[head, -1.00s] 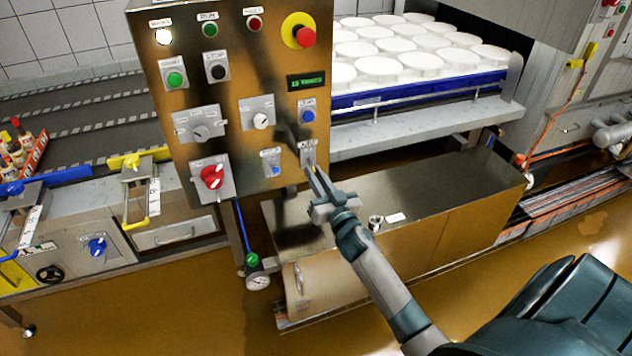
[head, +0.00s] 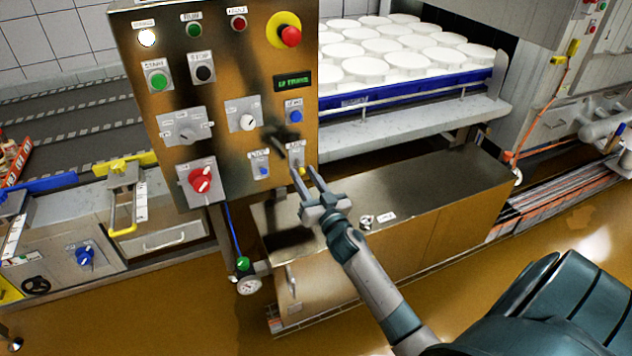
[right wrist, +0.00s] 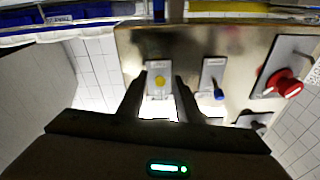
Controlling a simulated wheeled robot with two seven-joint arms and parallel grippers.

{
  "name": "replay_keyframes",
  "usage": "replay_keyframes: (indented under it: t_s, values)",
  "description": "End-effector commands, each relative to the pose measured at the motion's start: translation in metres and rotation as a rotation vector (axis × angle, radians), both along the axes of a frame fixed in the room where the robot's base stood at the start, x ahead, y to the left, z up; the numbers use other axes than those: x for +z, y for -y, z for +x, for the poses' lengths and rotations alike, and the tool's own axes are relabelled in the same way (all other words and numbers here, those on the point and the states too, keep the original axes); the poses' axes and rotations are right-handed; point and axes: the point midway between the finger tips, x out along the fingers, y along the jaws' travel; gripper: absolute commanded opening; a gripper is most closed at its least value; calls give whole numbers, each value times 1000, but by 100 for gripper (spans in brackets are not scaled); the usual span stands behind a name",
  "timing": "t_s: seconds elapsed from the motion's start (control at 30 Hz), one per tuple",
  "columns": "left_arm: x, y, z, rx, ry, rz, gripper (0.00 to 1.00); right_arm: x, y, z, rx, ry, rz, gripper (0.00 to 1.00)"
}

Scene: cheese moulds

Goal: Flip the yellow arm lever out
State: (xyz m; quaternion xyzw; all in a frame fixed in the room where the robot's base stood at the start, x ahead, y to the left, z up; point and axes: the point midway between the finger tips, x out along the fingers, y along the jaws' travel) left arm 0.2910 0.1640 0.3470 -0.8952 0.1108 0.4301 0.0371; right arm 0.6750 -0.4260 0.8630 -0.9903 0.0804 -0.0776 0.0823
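The yellow arm lever (head: 302,171) is a small yellow toggle on a grey plate at the lower right of the control panel. In the right wrist view the lever (right wrist: 159,81) appears as a yellow knob near the middle of its plate. My right gripper (head: 305,170) is in front of this plate, fingers pointing at the panel. In the right wrist view its two dark fingers (right wrist: 160,88) are apart, one on each side of the plate, with nothing held. I cannot tell whether they touch the panel. My left gripper is not in view.
A blue toggle (head: 263,170) sits on the plate to the left, with a red rotary switch (head: 201,181) farther left. A blue button (head: 295,116) and an emergency stop (head: 289,36) are above. A steel cabinet (head: 420,190) stands below right.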

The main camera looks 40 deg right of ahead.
Motion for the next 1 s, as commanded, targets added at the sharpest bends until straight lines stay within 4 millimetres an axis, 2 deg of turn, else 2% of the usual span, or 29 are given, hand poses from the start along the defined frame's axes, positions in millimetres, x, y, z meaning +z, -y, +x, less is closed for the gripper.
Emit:
replay_keyframes:
  t_s: [0.27, 0.47, 0.57, 0.8, 1.0]
  values:
    - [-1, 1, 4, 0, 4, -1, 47, -5, -4, -22, 0, -1, 1, 32]
    - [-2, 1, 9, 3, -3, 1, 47, -11, -10, -55, 0, -2, 1, 32]
    - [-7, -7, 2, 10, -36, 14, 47, -14, -13, -74, 0, -2, 1, 32]
    - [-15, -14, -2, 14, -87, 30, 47, -20, -21, -120, 0, -2, 1, 32]
    - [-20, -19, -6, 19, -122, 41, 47, -24, -27, -150, 0, -2, 1, 32]
